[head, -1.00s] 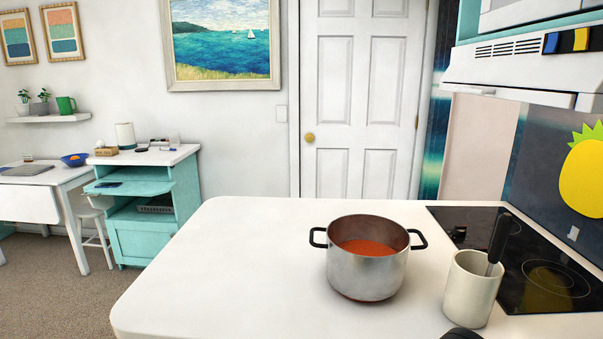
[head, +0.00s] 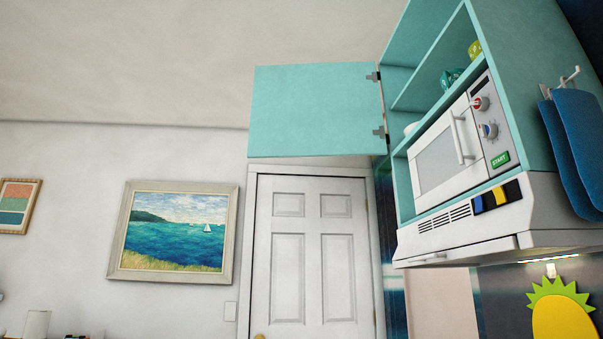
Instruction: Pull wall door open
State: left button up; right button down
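A teal wall cabinet (head: 402,190) hangs at the upper right in the head view. Its teal door (head: 312,108) stands swung open to the left, joined to the cabinet by two hinges (head: 378,132). The cabinet's open front shows shelves. A white panelled room door (head: 312,245) in the back wall is shut; its brass knob (head: 261,336) shows at the bottom edge. Neither of my grippers is in view.
A white microwave (head: 455,150) sits in the cabinet, above a white range hood (head: 480,228). Blue cloths (head: 578,150) hang from hooks on the cabinet's side. A framed seascape (head: 175,233) hangs on the left wall. The counter is out of view.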

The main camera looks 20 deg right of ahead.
aim_at(319, 109)
jog(key=i+j+z, duration=0.1)
jog(key=j+z, duration=0.9)
jog(key=j, duration=0.65)
jog(key=j+z, duration=0.1)
jog(key=j, duration=0.6)
jog(key=k+j+z, duration=0.15)
jog(key=j, duration=0.6)
jog(key=i+j+z, duration=0.1)
jog(key=j+z, duration=0.7)
jog(key=j, duration=0.15)
jog(key=j+z, duration=0.4)
jog(key=k+j+z, duration=0.2)
jog(key=j+z, duration=0.2)
jog(key=i+j+z, duration=0.1)
jog(key=j+z, duration=0.15)
jog(key=j, duration=0.55)
jog(key=j+z, duration=0.3)
jog(key=j, duration=0.45)
jog(key=j+z, duration=0.25)
jog(key=j, duration=0.55)
jog(key=k+j+z, duration=0.1)
jog(key=j+z, duration=0.2)
jog(key=j, duration=0.5)
jog(key=i+j+z, duration=0.2)
jog(key=j, duration=1)
jog(key=j+z, duration=0.2)
jog(key=j, duration=1)
